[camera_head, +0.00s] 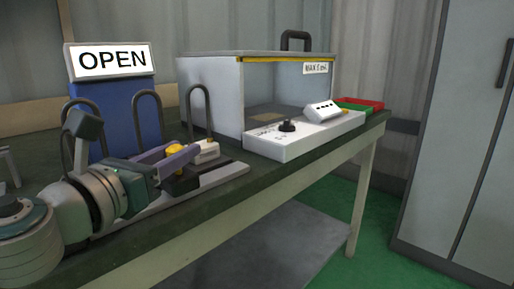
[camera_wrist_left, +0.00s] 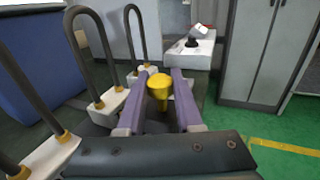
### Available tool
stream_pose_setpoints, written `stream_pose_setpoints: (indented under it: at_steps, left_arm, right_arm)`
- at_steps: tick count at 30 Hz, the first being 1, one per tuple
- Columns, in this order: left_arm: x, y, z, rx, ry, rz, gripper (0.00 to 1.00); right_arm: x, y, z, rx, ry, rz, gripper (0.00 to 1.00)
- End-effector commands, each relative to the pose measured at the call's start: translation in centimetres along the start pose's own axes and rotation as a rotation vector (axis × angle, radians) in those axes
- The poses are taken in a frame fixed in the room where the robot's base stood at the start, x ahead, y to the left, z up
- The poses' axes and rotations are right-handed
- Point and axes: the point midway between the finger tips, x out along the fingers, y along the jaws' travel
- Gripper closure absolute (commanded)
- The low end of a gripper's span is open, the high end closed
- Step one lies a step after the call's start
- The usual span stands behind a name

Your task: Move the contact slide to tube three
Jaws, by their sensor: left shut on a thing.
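The contact slide has a yellow knob (camera_head: 174,149) on a black block (camera_head: 181,182) and sits on a long grey rail (camera_head: 222,176). Three dark U-shaped tubes on white blocks stand in a row behind it: near (camera_head: 67,128), middle (camera_head: 147,97) and far (camera_head: 199,90). My left gripper (camera_head: 172,156) is shut on the knob, its purple fingers on either side. In the left wrist view the knob (camera_wrist_left: 158,86) is between the fingertips (camera_wrist_left: 163,76). The slide stands between the middle and far tubes. No tube numbers are readable. My right gripper is out of view.
A blue box with an OPEN sign (camera_head: 112,61) stands behind the tubes. A glass-fronted enclosure (camera_head: 212,95) and a white control panel with a black knob (camera_head: 288,126) stand right of the rail. Green and red trays (camera_head: 363,104) lie near the table's far end.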

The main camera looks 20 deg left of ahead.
Motion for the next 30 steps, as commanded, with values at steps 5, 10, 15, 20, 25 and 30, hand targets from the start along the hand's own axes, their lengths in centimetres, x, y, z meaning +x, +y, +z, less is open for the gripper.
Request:
stream_pose_setpoints:
  at_steps: [5, 10, 15, 20, 25, 30]
  left_arm:
    - [-0.01, 0.0, 0.0, 0.0, 0.0, 0.0, 0.94]
    - [-0.01, 0.0, 0.0, 0.0, 0.0, 0.0, 1.0]
    - [-0.01, 0.0, 0.0, 0.0, 0.0, 0.0, 1.0]
    - [-0.01, 0.0, 0.0, 0.0, 0.0, 0.0, 1.0]
    - [-0.01, 0.0, 0.0, 0.0, 0.0, 0.0, 1.0]
    - [-0.01, 0.0, 0.01, 0.0, 0.0, 0.0, 1.0]
  right_arm:
    - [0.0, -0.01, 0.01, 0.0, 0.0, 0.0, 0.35]
    - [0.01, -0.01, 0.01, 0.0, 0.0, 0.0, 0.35]
    - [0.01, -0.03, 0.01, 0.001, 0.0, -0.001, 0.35]
    - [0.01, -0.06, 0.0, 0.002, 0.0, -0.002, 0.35]
    - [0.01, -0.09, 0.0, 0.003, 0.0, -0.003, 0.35]
    - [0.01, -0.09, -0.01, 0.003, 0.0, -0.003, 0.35]
